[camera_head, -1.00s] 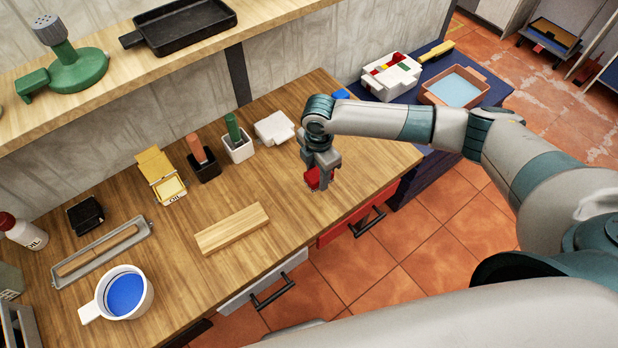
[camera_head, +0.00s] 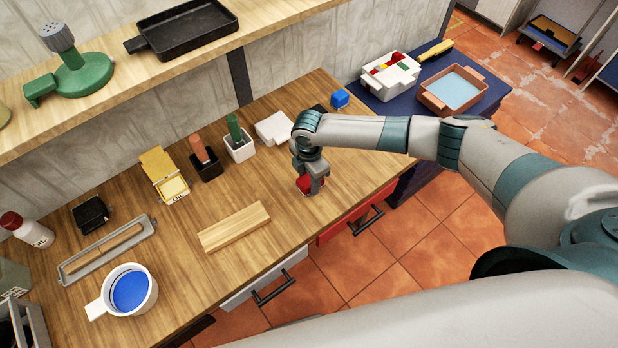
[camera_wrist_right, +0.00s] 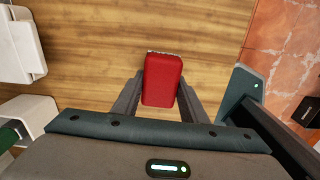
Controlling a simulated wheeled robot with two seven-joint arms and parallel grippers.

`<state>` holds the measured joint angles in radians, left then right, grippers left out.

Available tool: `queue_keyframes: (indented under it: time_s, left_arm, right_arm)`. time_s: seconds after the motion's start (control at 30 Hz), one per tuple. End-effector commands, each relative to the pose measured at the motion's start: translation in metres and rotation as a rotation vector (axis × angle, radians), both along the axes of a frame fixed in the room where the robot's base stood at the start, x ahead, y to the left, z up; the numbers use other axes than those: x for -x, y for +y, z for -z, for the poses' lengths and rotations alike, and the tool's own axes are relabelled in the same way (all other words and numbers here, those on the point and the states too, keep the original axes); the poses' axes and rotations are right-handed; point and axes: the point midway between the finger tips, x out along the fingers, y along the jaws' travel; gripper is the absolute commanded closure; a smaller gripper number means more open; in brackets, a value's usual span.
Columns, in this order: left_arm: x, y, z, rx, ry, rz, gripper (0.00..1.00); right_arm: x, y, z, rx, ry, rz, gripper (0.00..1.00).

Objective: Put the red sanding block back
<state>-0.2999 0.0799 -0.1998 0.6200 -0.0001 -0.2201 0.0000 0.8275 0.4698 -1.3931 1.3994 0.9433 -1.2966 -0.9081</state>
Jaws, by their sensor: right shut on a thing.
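The red sanding block (camera_wrist_right: 162,80) is between the two fingers of my right gripper (camera_wrist_right: 160,97) in the right wrist view. In the head view the block (camera_head: 304,183) shows as a small red patch under my right gripper (camera_head: 308,187), near the front edge of the wooden worktop (camera_head: 350,170). My right gripper is shut on the block and points down. I cannot tell if the block touches the worktop. My left gripper is not in view.
A light wood plank (camera_head: 235,227) lies left of my right gripper. A white block-shaped item (camera_head: 273,128), a white pot (camera_head: 239,150) and a black pot (camera_head: 205,165) stand behind. A blue cube (camera_head: 340,98) sits at the back right. A red drawer (camera_head: 340,226) is below the front edge.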

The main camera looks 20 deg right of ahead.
Motion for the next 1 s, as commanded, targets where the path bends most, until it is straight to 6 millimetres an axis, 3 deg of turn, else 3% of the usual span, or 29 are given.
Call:
queue_keyframes:
  time_s: [0.07,0.6,0.63,0.7,1.0]
  left_arm:
    - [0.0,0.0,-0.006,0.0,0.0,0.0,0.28]
    - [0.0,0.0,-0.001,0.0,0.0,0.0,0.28]
    - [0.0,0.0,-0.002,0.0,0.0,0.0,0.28]
    - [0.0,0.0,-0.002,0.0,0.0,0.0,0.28]
    - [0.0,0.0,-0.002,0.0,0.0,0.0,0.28]
  right_arm:
    - [0.0,0.0,0.0,0.0,0.0,0.0,0.84]
    - [0.0,0.001,0.009,-0.001,-0.001,-0.001,0.84]
    - [0.0,0.0,0.009,-0.001,-0.001,-0.001,0.56]
    - [0.0,0.0,0.008,-0.001,-0.001,-0.001,0.42]
    - [0.0,0.0,0.008,0.0,-0.001,-0.001,0.42]
